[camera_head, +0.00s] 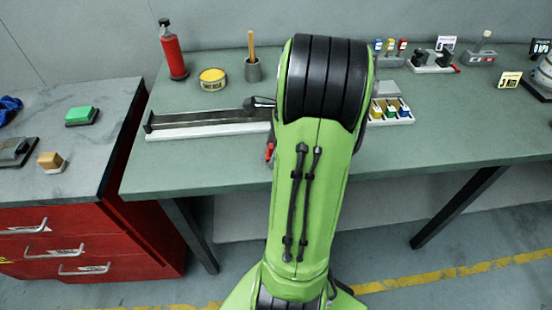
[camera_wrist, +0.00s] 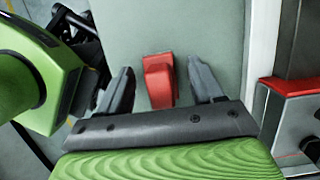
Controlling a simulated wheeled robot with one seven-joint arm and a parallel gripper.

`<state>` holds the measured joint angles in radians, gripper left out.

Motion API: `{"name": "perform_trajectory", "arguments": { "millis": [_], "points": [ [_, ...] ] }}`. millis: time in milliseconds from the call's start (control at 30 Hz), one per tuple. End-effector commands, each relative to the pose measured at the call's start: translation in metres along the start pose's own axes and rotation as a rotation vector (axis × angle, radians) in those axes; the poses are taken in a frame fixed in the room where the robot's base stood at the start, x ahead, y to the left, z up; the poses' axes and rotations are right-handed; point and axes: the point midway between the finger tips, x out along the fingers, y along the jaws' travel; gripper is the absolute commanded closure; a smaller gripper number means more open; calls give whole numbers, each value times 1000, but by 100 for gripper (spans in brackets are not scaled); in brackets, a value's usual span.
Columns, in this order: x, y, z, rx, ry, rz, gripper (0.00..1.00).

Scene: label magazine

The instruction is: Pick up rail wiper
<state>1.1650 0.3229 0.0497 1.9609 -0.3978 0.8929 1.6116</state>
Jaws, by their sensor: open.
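A red block-like object (camera_wrist: 159,80), which looks like the rail wiper, lies on the green bench top in the wrist view. My gripper (camera_wrist: 160,66) is open, with one finger on each side of the red object and a visible gap to both. In the head view a small red piece (camera_head: 270,152) shows at the left edge of my arm, near the bench's front edge; it appears to be the same object. My arm hides most of it and my gripper there.
A long metal rail (camera_head: 205,122) lies on the bench (camera_head: 180,178) to the left. A metal part with a red top (camera_wrist: 290,86) stands right of my gripper. A red bottle (camera_head: 172,55), yellow tin (camera_head: 212,78) and cup (camera_head: 253,71) stand behind.

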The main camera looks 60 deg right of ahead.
Motion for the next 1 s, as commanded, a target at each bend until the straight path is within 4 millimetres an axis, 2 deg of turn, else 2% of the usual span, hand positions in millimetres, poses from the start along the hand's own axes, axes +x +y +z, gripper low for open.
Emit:
{"name": "perform_trajectory", "arguments": {
  "millis": [33,233,600,667,867,1000],
  "points": [
    [8,0,-1,0,0,1,34],
    [6,0,0,-1,1,-1,35],
    [6,0,0,-1,1,-1,92],
    [6,0,0,-1,1,-1,100],
    [3,0,1,-1,1,-2,100],
    [-25,-1,8,-3,1,-5,100]
  ]
}}
